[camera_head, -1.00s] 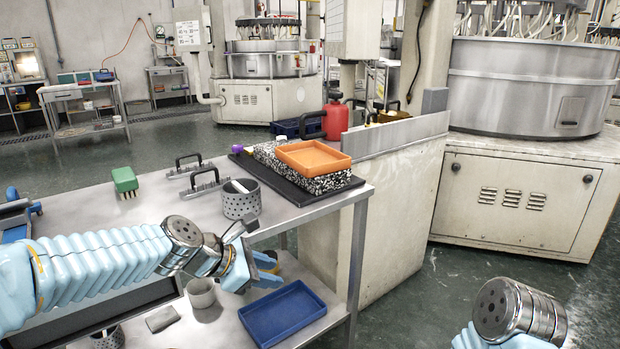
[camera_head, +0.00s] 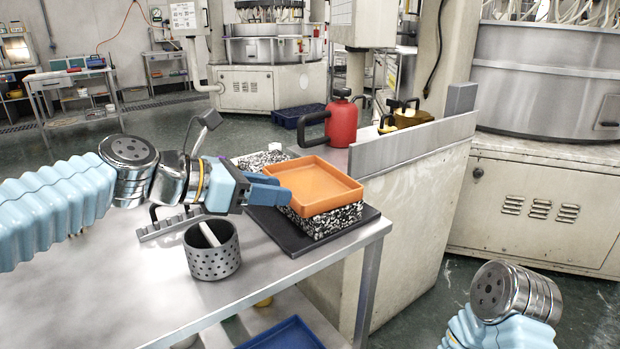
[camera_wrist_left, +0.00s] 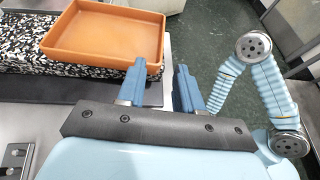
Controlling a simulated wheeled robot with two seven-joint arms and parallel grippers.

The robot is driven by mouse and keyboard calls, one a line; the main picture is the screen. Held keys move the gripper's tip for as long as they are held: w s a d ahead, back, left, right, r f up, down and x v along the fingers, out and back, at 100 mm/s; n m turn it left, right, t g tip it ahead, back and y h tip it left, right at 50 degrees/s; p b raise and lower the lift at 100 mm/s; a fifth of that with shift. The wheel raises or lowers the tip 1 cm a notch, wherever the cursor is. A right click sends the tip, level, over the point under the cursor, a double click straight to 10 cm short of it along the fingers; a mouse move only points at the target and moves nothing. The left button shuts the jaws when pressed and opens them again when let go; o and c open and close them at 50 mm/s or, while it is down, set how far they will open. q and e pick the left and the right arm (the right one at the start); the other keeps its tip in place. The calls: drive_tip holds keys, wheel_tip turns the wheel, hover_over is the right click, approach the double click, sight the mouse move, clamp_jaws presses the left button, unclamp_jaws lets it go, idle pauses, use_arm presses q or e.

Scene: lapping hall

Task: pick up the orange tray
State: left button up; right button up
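The orange tray (camera_head: 318,183) is a shallow square tray lying on a black-and-white speckled block (camera_head: 330,222) near the table's far right corner. It also shows in the left wrist view (camera_wrist_left: 100,32), at upper left. My left gripper (camera_head: 280,188) is at the tray's left side in the head view, its blue fingers close to the wall. In the left wrist view the fingers (camera_wrist_left: 160,66) are apart with nothing between them. One fingertip overlaps the tray's near wall; I cannot tell whether it touches. My right arm shows at lower right, but its gripper is out of view.
The block sits on a black plate (camera_head: 285,238) on the steel table (camera_head: 110,290). A perforated metal cup (camera_head: 213,262) holding a white stick stands nearer, below my left arm. A red can (camera_head: 342,122) stands behind, beside a metal panel (camera_head: 410,145).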

use_arm(q)
approach(331, 197)
drive_tip(key=x, duration=0.4)
drive_tip(key=shift+w+a+f, duration=0.1)
drive_tip(key=shift+w+a, duration=0.05)
drive_tip(key=shift+a, duration=0.05)
drive_tip(key=x, duration=0.5)
drive_tip(key=shift+d, duration=0.45)
clamp_jaws()
